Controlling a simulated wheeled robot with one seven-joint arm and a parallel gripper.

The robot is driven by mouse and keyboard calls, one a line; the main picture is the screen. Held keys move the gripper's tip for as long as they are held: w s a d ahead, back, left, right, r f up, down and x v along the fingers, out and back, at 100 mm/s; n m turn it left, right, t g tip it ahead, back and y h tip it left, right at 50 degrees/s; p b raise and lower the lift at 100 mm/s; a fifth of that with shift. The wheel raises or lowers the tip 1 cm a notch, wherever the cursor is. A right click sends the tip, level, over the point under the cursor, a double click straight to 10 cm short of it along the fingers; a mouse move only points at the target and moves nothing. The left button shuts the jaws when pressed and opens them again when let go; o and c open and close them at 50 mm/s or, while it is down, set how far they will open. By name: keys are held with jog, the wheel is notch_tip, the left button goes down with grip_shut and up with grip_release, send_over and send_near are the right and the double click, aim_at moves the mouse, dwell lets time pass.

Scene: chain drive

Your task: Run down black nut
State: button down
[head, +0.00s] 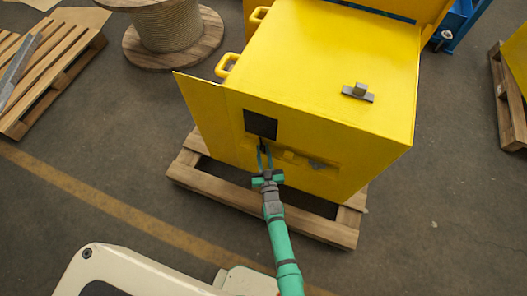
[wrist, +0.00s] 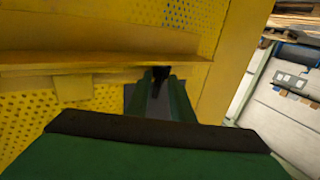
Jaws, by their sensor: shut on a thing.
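My green gripper (head: 264,152) reaches up to the front of a yellow cabinet (head: 330,70), just below a dark square panel or opening (head: 261,123). In the wrist view, my gripper (wrist: 159,92) has its two green fingers close together, shut on a small dark piece. This piece, which I take for the black nut (wrist: 161,73), shows at the fingertips beside a yellow ledge (wrist: 100,60). In the head view the nut is too small to tell from the dark tip of the gripper. Its thread and seating are hidden.
The cabinet stands on a wooden pallet (head: 215,192). A grey bracket (head: 358,92) lies on its top. A cable spool (head: 172,40) and another pallet (head: 50,70) are at upper left, a blue object (head: 462,20) at upper right.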

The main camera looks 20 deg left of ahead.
aim_at(261, 147)
jog(key=shift+a+m+t+h, duration=0.1)
jog(key=shift+m+t+h, duration=0.7)
jog(key=shift+m+h, duration=0.8)
jog(key=shift+s+a+m+t+h, duration=0.15)
jog(key=shift+m+h, duration=0.4)
jog(key=shift+h, duration=0.6)
jog(key=shift+w+a+m+t+h, duration=0.2)
jog(key=shift+m+h, duration=0.35)
jog(key=shift+h, duration=0.6)
jog(key=shift+a+m+h, duration=0.15)
jog(key=shift+m+h, duration=0.15)
jog(key=shift+h, duration=0.3)
jog(key=m+h, duration=0.1)
jog(key=h, duration=0.1)
jog(key=a+m+g+h, duration=0.1)
jog(key=h, duration=0.1)
jog(key=m+h, duration=0.2)
jog(key=shift+a+r+g, duration=0.15)
jog(key=shift+a+g, duration=0.1)
jog(key=shift+w+a+m+g+h, duration=0.15)
jog(key=shift+m+g+h, duration=0.6)
jog(key=shift+h, duration=0.45)
jog(key=shift+a+m+g+h, duration=0.1)
jog(key=shift+m+g+h, duration=0.45)
jog(key=shift+m+h, duration=0.55)
jog(key=shift+g+h, duration=0.3)
jog(key=shift+h, duration=0.1)
jog(key=c, duration=1.8)
grip_release()
jog(key=shift+o, duration=0.2)
